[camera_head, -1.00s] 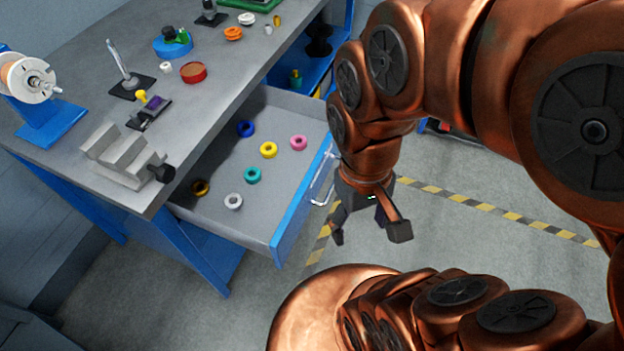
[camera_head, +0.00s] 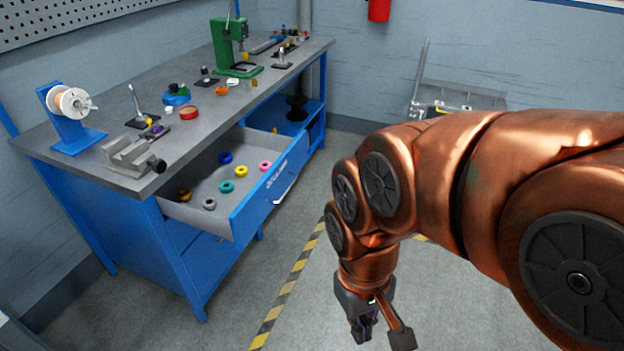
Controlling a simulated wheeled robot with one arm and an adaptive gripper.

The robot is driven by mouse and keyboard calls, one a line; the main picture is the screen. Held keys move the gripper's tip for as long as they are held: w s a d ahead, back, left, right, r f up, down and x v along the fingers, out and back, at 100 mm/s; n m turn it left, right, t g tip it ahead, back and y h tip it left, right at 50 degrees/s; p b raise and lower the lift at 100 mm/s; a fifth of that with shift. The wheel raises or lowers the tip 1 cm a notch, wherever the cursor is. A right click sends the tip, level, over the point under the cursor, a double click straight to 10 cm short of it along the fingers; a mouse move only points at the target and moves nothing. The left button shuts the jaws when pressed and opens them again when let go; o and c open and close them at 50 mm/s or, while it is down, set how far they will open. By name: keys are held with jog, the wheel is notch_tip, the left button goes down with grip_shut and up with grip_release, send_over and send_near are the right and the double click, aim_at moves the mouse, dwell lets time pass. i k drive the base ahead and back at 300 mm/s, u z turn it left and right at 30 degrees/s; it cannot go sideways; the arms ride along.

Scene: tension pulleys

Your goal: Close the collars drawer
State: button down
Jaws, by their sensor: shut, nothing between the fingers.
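The collars drawer (camera_head: 239,219) stands pulled out from the blue workbench, its blue front facing right. Its pale handle (camera_head: 283,196) is on the front. Inside lie several ring collars: blue (camera_head: 226,158), yellow (camera_head: 241,172), pink (camera_head: 265,166), teal (camera_head: 227,187), grey (camera_head: 210,204) and dark gold (camera_head: 185,195). My gripper (camera_head: 382,336) hangs pointing down over the floor, lower right of the drawer front and apart from it. It is shut and holds nothing.
The bench top (camera_head: 200,137) carries a green press (camera_head: 228,45), a grey vise block (camera_head: 130,155) and a wire spool (camera_head: 70,102). Clear floor with a yellow-black stripe (camera_head: 287,288) lies between drawer and gripper. A grey cart-like object (camera_head: 460,95) stands at the back wall.

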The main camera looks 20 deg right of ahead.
aim_at(237, 216)
jog(key=u, duration=0.7)
jog(key=i, duration=1.35)
jog(key=z, duration=0.85)
